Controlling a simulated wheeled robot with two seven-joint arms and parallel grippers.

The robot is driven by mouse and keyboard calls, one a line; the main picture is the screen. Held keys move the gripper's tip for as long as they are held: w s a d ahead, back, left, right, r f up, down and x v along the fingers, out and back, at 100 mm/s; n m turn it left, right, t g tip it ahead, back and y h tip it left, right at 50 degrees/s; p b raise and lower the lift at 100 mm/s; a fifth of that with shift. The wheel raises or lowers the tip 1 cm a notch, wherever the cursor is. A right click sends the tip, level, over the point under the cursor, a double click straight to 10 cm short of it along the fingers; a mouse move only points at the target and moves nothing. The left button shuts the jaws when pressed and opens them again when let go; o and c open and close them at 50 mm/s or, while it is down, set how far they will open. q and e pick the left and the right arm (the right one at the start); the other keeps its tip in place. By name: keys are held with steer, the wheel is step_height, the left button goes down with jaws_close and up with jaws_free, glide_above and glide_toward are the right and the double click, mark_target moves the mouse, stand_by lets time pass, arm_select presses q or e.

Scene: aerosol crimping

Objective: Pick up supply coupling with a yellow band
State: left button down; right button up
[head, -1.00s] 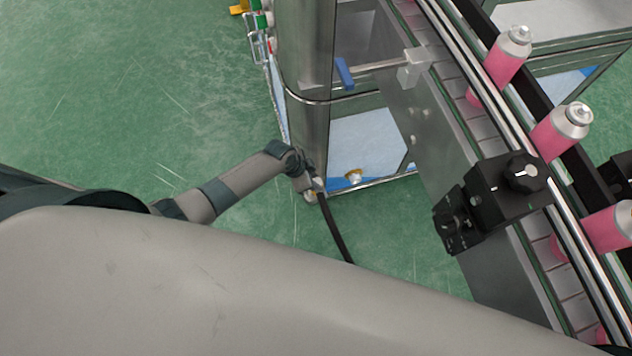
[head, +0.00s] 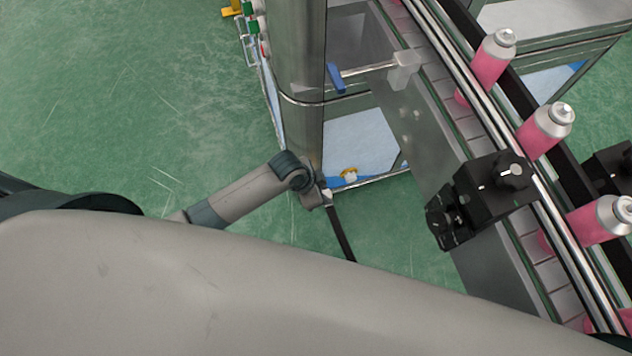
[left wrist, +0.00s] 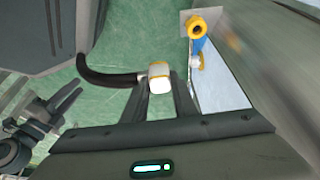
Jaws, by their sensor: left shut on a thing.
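The supply coupling (left wrist: 158,72) is pale with a yellow band and has a black hose (left wrist: 105,78) bending away to the left in the left wrist view. My left gripper (left wrist: 160,92) is shut on the coupling, with one finger on each side of it. In the head view my left gripper (head: 324,194) is small and low beside the steel column, and the hose (head: 341,235) runs down from it. The coupling itself is hard to make out there.
A yellow-ringed port (left wrist: 197,30) on a small plate, with a blue part below, is up and right of the coupling. The steel column (head: 297,110) stands close to my left gripper. A conveyor (head: 480,130) with pink cans runs along the right. Green floor is clear at left.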

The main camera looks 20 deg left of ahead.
arm_select(q)
steer(key=shift+s+d+r, duration=0.85)
steer(key=shift+s+d, duration=0.05)
steer(key=shift+s, duration=0.1)
steer(key=shift+w, duration=0.1)
